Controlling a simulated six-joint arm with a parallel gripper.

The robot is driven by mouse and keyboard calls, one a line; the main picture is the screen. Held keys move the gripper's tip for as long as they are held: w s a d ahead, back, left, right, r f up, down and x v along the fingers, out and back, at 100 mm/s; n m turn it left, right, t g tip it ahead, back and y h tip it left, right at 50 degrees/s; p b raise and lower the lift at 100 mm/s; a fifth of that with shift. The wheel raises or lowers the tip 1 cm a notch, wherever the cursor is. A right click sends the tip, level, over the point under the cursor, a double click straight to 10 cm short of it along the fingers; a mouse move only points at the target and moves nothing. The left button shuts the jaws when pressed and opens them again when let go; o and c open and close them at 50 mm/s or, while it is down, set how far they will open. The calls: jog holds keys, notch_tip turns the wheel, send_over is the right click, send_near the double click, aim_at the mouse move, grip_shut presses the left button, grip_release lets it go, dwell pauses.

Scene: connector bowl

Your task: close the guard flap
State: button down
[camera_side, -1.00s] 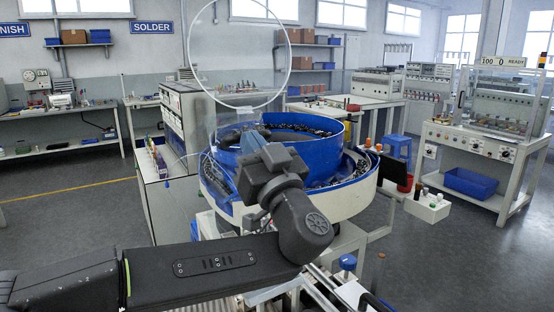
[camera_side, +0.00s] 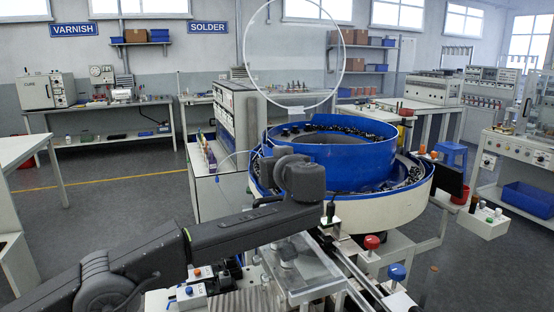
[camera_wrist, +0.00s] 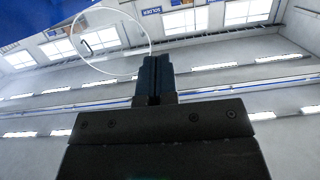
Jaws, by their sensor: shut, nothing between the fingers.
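A clear, flat panel (camera_side: 303,268), which looks like the guard flap, lies over the front of the track below the bowl in the side view. My arm hides its far left part, and I cannot tell whether it sits fully down. My gripper (camera_wrist: 154,62) is shut and empty, pointing up and away from the wrist camera.
The blue bowl (camera_side: 352,172) with dark parts stands behind my wrist. A red knob (camera_side: 372,242) and a blue knob (camera_side: 396,272) stand right of the clear panel. A button box (camera_side: 190,292) is at the front. A white tray of bottles (camera_side: 484,222) is at right.

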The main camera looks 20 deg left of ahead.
jog(key=shift+w+a+f, duration=0.15)
jog(key=shift+f, duration=0.05)
dwell(0.4)
jog(key=v, duration=1.4)
jog(key=w+a+r+t+h, duration=0.2)
jog(key=w+a+r+t, duration=0.15)
jog(key=r, duration=0.65)
jog(key=s+a+r+m+t+h, duration=0.55)
jog(key=a+r+m+h, duration=0.2)
jog(key=r+h, duration=0.3)
jog(key=s+a+f+g, duration=0.4)
jog(key=s+a+f, duration=0.1)
jog(key=s+f, duration=0.5)
jog(key=s+a+f+m+g, duration=0.1)
jog(key=s+a+f+g, duration=0.4)
jog(key=s+f, duration=0.5)
jog(key=s+a+f+g+y, duration=0.1)
jog(key=s+a+f+g, duration=0.4)
jog(key=s+f, duration=0.5)
jog(key=s, duration=0.2)
jog(key=shift+s+f, duration=0.15)
jog(key=shift+s, duration=0.25)
